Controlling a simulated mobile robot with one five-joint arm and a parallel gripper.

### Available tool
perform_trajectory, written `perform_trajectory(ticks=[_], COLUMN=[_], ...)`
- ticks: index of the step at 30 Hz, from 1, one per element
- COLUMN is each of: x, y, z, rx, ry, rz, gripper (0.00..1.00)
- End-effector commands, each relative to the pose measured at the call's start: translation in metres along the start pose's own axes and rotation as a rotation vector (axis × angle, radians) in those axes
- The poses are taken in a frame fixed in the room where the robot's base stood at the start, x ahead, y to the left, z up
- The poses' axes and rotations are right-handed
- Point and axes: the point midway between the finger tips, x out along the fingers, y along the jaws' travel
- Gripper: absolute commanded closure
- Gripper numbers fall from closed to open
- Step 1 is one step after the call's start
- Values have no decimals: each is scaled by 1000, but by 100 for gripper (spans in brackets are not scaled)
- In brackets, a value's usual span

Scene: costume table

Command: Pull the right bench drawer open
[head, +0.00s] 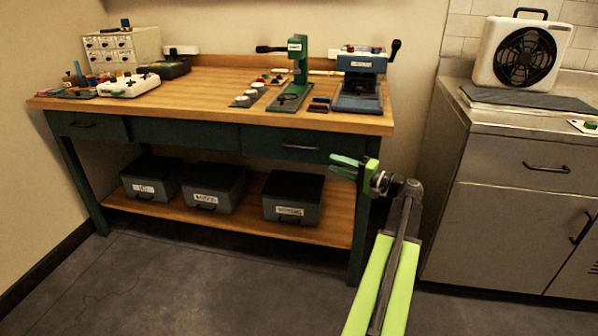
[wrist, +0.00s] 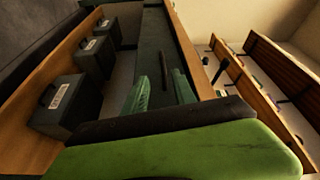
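The green workbench has a right drawer (head: 262,141) with a dark bar handle (head: 299,147). The drawer front looks flush with the bench, so it appears shut. My gripper (head: 345,166) is to the right of the handle in the head view, near the bench's right front corner. Its two green fingers are apart with nothing between them. In the wrist view, which is turned sideways, the fingers of my gripper (wrist: 162,92) point toward the drawer front (wrist: 155,45). The dark handle (wrist: 166,79) shows between the fingertips in that view. I cannot tell the exact gap to it.
Lidded grey boxes (head: 292,197) stand on the bench's lower shelf (head: 240,222). A green press (head: 296,75) and a blue machine (head: 358,85) stand on the wooden top (head: 215,85). A grey cabinet (head: 510,200) is at right. The floor (head: 190,285) in front is clear.

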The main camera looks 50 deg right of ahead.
Motion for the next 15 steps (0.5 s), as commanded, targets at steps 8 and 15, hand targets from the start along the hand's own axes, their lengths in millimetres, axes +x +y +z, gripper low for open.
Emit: perform_trajectory(ticks=[8,15], x=[-8,42], y=[-2,-3], z=[-9,-10], rx=[0,0], ry=[26,21], rz=[-25,-25], gripper=[68,68])
